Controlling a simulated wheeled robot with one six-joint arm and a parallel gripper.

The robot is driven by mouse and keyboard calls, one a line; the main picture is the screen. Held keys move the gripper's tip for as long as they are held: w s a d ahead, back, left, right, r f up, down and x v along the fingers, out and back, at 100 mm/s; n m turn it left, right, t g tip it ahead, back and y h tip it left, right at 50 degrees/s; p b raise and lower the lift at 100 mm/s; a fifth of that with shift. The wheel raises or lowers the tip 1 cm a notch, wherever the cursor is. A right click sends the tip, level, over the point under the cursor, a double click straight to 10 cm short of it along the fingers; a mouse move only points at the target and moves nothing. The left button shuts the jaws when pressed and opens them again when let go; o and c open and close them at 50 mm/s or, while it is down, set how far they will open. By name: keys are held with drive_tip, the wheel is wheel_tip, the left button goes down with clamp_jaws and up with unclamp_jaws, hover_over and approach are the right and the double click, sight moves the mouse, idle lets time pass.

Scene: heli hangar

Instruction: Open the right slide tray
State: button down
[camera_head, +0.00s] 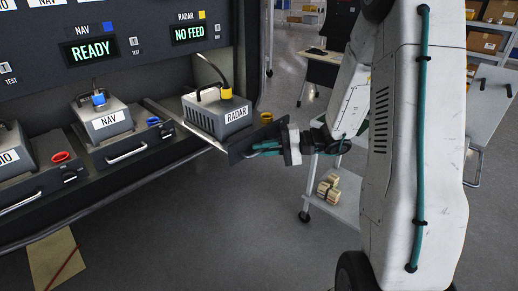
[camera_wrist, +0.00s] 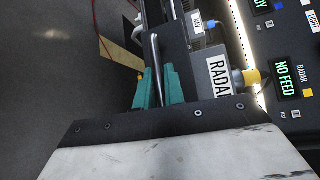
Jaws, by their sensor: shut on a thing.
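The right slide tray (camera_head: 238,153) carries the grey RADAR box (camera_head: 220,114) and stands out from the rack, further than the NAV tray beside it. My gripper (camera_head: 268,147) is at the tray's dark front panel. In the wrist view, its teal fingers (camera_wrist: 160,88) are closed on the tray's bar handle (camera_wrist: 154,55), one on each side. The RADAR box has a black cable with a yellow plug (camera_head: 226,90) on top. It also shows in the wrist view (camera_wrist: 217,73). My gripper hides most of the handle in the head view.
The NAV tray (camera_head: 98,154) with its box sits to the left, with another tray beyond. The displays read READY (camera_head: 88,51) and NO FEED (camera_head: 188,34). A cart (camera_head: 346,200) with small tan blocks stands behind my arm.

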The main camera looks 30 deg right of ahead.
drive_tip(key=shift+s, duration=0.1)
drive_tip(key=c, duration=1.8)
unclamp_jaws()
drive_tip(key=shift+o, duration=0.2)
drive_tip(key=shift+d, duration=0.1)
drive_tip(key=v, duration=0.7)
drive_tip(key=shift+d, duration=0.4)
drive_tip(key=shift+s, duration=0.1)
